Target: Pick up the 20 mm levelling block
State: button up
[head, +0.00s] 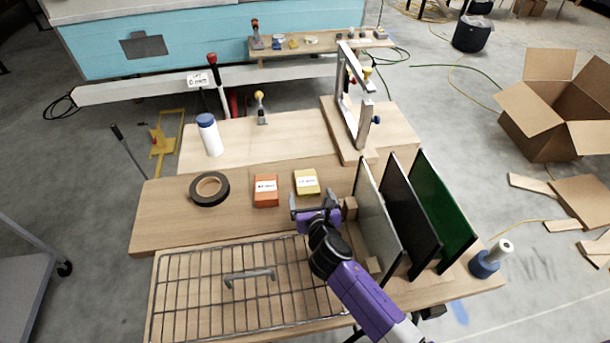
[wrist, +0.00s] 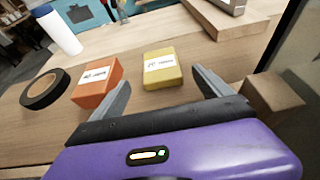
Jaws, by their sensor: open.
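Two small labelled blocks sit side by side on the wooden bench: an orange one (head: 266,190) and a yellow one (head: 307,182) to its right. Their white labels are too blurred to read, so I cannot tell which is marked 20 mm. My gripper (head: 317,207) is open and empty, just in front of the yellow block. In the wrist view the yellow block (wrist: 159,69) shows between and beyond my fingers, apart from them. The orange block (wrist: 97,83) lies to the left, partly behind the left finger.
A black tape roll (head: 209,189) and white bottle (head: 209,135) stand left. Upright panels (head: 378,222) in a rack stand close right of my gripper, with a wooden block (wrist: 274,95) beside its right finger. A wire grid (head: 190,295) lies in front; a clamp frame (head: 354,95) stands behind.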

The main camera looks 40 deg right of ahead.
aim_at(307, 183)
jog(key=x, duration=0.7)
jog(key=shift+w+d+r, duration=0.15)
jog(key=shift+w+d, duration=0.1)
jog(key=c, duration=1.6)
jog(key=shift+r, duration=0.15)
